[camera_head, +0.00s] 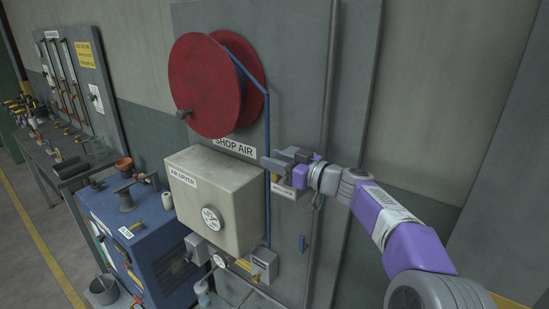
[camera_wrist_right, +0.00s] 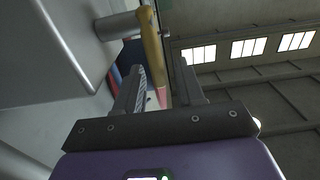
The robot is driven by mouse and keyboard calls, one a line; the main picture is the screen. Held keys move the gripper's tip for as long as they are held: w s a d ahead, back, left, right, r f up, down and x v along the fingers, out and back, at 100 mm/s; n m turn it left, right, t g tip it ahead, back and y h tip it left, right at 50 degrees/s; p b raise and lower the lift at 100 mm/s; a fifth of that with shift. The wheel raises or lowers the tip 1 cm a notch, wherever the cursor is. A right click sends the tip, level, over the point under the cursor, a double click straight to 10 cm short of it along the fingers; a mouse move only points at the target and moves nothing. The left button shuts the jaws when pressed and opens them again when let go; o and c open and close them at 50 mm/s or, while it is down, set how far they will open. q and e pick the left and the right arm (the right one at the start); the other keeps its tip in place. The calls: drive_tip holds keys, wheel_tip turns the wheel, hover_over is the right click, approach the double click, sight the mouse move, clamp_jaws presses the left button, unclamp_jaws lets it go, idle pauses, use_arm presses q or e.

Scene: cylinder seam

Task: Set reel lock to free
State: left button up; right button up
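The red hose reel (camera_head: 205,85) is mounted on a grey wall panel, above the SHOP AIR sign. My right gripper (camera_head: 274,163) is to the right of that sign, in front of the panel; the hand hides what is behind it. In the right wrist view a yellow lever bar (camera_wrist_right: 152,45) sits on the end of a grey shaft (camera_wrist_right: 118,25) from a grey box (camera_wrist_right: 50,40). My right gripper's fingers (camera_wrist_right: 160,80) are apart, with the bar's lower end between or just beyond them; contact cannot be told. My left gripper is not in view.
A blue hose (camera_head: 267,130) runs down the panel beside the gripper. The air dryer box (camera_head: 213,190) stands out left of and below it. A vertical pipe (camera_head: 329,100) runs on the right. A blue machine (camera_head: 150,225) stands lower left.

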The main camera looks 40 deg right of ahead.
drive_tip(key=shift+w, duration=0.15)
drive_tip(key=shift+c, duration=0.4)
clamp_jaws()
